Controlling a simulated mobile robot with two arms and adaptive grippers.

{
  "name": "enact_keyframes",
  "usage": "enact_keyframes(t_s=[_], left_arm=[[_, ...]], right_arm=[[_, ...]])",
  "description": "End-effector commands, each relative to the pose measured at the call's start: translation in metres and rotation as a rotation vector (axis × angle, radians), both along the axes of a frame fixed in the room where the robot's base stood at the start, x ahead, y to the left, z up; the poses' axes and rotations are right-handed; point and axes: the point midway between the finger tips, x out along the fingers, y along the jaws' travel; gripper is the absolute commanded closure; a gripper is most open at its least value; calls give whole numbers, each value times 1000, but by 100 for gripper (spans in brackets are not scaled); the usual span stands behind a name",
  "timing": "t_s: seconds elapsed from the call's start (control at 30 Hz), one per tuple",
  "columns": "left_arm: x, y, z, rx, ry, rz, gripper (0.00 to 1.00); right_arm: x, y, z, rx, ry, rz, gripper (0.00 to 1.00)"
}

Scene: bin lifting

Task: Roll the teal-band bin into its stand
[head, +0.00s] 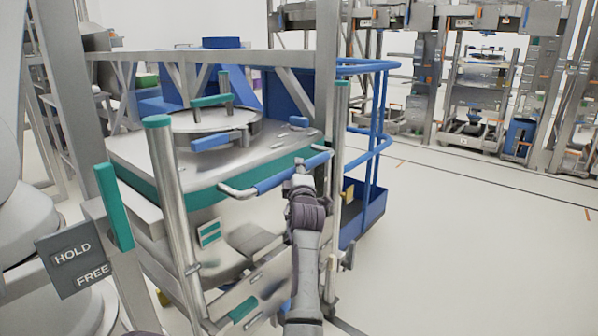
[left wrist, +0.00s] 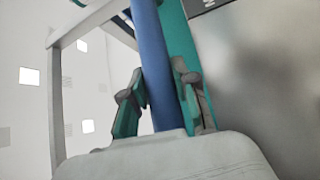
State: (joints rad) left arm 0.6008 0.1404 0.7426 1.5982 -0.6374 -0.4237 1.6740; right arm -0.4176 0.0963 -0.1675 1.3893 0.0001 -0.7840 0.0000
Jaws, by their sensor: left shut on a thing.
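The teal-band bin (head: 190,199) is a steel bin with a teal band, a round lid and a blue-sleeved front handle (head: 280,176). It stands between the teal-capped posts of a steel stand (head: 168,200); I cannot tell how deep it sits. My left gripper (head: 300,167) is shut on the handle near its right end. In the left wrist view, the fingers of my left gripper (left wrist: 158,82) lie either side of the blue bar (left wrist: 148,35), with the teal band beside it. The bin's wheels are hidden. My right gripper is not in view.
A grey HOLD/FREE sign (head: 75,262) with a teal lever (head: 114,207) is at the left. A blue railed cart (head: 365,215) stands just behind the stand at the right. More steel racks (head: 480,90) line the back. The floor at the right is clear.

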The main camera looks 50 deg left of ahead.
Motion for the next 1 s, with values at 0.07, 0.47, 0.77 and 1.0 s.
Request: enact_keyframes(t_s=[0.07,0.47,0.77,1.0], left_arm=[[-4,7,3,3,-7,8,100],[-4,8,5,7,-6,9,48],[-3,6,3,5,-4,6,45],[-16,-16,-1,5,-4,5,45]], right_arm=[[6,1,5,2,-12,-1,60],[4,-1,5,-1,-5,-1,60],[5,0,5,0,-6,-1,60],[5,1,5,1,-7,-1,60]])
